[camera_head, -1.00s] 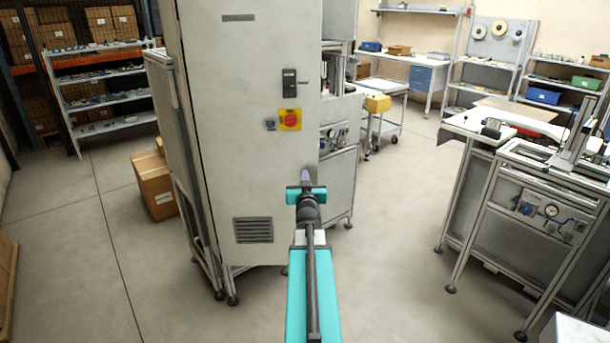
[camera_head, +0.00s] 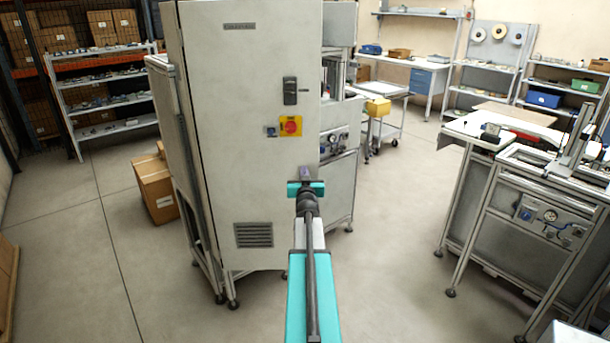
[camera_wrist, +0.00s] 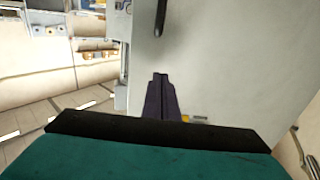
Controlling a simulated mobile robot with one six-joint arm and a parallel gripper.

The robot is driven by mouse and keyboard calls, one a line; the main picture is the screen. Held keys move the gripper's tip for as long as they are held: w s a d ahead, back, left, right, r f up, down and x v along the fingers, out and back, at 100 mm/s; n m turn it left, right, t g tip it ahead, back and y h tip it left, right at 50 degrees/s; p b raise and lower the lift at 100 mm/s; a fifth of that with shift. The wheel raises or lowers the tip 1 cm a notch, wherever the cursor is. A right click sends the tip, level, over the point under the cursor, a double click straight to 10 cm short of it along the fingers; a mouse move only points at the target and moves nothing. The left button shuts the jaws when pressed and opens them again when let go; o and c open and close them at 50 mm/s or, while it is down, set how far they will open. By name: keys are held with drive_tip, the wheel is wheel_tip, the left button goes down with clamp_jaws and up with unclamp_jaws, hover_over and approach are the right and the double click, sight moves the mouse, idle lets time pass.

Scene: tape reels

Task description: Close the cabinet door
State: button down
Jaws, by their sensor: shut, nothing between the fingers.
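The cabinet door (camera_head: 235,165) is a tall grey panel, with a dark handle (camera_head: 290,91) and a red-and-yellow switch (camera_head: 291,126) near its right edge and a vent low down. I cannot tell how far it stands from the cabinet frame. My gripper (camera_head: 306,174) is in front of the door's lower right part, below the switch. In the wrist view, its dark fingers (camera_wrist: 160,95) are together and empty, pointing at the grey door surface (camera_wrist: 220,60). Whether the tips touch the door is unclear.
A cardboard box (camera_head: 157,190) stands on the floor left of the cabinet. A workbench with a gauge panel (camera_head: 541,217) stands at the right. A trolley with a yellow box (camera_head: 378,106) is behind. The floor (camera_head: 395,240) between cabinet and bench is clear.

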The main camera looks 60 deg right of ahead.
sight(303, 162)
drive_tip(key=shift+p+x, duration=1)
drive_tip(key=shift+x, duration=1.65)
drive_tip(key=shift+w, duration=0.1)
